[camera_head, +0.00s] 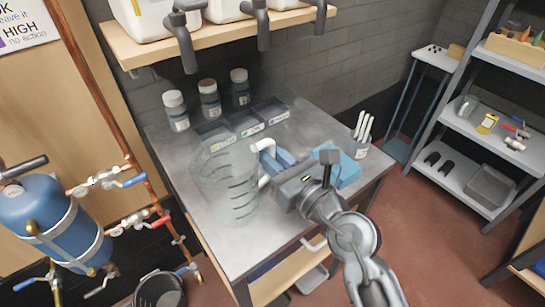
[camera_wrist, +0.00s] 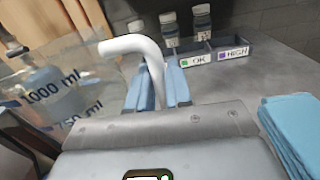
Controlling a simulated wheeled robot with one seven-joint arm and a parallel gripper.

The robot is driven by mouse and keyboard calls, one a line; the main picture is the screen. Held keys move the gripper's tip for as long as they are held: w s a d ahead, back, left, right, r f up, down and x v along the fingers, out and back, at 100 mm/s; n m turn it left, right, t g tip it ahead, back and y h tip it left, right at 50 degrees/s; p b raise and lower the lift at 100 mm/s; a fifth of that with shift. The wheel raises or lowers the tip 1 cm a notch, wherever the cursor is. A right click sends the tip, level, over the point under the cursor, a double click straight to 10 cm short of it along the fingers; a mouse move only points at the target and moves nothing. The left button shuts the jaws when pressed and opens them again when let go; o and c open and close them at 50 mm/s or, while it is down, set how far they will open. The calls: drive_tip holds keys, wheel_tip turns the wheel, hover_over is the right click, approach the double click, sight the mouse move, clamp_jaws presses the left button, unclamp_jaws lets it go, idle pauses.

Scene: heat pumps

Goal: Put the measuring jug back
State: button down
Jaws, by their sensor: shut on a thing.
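The measuring jug (camera_head: 226,182) is large, clear and marked with dark graduation lines. In the head view it is upright over the front left of the grey table (camera_head: 172,152); I cannot tell whether its base touches the top. My gripper (camera_head: 275,163) comes from the right, with blue fingers shut on the jug's white handle. In the wrist view the handle (camera_wrist: 140,48) rises between the fingers (camera_wrist: 158,88), and the 1000 ml and 750 ml marks show on the jug wall (camera_wrist: 70,85) at the left.
Several bottles (camera_head: 209,98) and a labelled tray (camera_head: 245,122) stand at the table's back. A blue cloth (camera_head: 347,170) and a cup of white sticks (camera_head: 360,146) are at the right. A shelf with spouted containers (camera_head: 215,38) hangs above. Pipes and a blue tank (camera_head: 48,215) are at the left.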

drive_tip(key=shift+f, duration=0.15)
drive_tip(key=c, duration=1)
unclamp_jaws()
drive_tip(key=shift+c, duration=0.2)
drive_tip(key=b+v, duration=0.1)
drive_tip(key=v, duration=1.1)
drive_tip(key=shift+s, duration=0.1)
